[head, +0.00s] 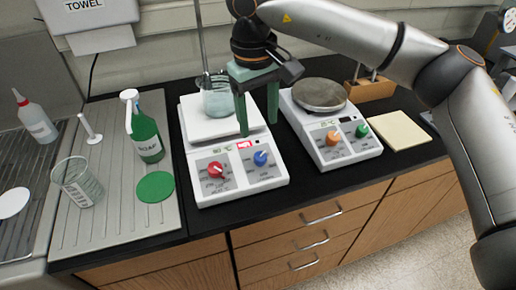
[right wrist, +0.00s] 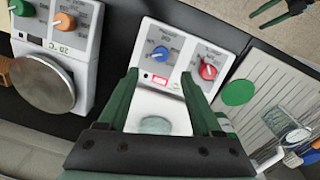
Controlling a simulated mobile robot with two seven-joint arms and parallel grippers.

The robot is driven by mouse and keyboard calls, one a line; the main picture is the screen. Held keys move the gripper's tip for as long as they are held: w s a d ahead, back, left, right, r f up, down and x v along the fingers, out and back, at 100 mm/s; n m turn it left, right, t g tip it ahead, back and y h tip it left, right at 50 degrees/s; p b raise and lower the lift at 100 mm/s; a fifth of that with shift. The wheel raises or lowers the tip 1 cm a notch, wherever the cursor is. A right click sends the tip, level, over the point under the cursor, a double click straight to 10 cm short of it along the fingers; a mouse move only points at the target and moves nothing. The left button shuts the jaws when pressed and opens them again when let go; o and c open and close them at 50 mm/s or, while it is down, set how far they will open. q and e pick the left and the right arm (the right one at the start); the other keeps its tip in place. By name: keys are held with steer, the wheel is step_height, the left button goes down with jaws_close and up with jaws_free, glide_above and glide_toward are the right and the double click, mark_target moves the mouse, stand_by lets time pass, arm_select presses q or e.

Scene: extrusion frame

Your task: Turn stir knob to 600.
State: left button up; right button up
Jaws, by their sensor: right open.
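The left hot plate stirrer (head: 240,180) is white, with a red knob (head: 215,169) and a blue knob (head: 261,158) on its front panel and a small lit red display between them. Both knobs also show in the right wrist view, blue (right wrist: 160,54) and red (right wrist: 208,71). I cannot read which knob is marked stir, or its setting. My right gripper (head: 258,128) is open and empty, fingers pointing down above this stirrer, behind the knobs and apart from them. Green fingers, seemingly my left gripper (right wrist: 272,12), show at the right wrist view's top edge.
A glass beaker (head: 217,98) stands on the left stirrer's plate, beside a thin upright rod. A second stirrer (head: 338,152) with orange and green knobs stands to the right. A green soap bottle (head: 147,140) and another beaker (head: 78,184) are on the left drainboard.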

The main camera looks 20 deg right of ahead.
mark_target(260, 155)
step_height(260, 155, down, 10)
steer(key=shift+w+d+r+p, duration=0.1)
steer(key=shift+d+r+p, duration=0.1)
steer(key=shift+p, duration=0.4)
steer(key=shift+c, duration=0.2)
jaws_close()
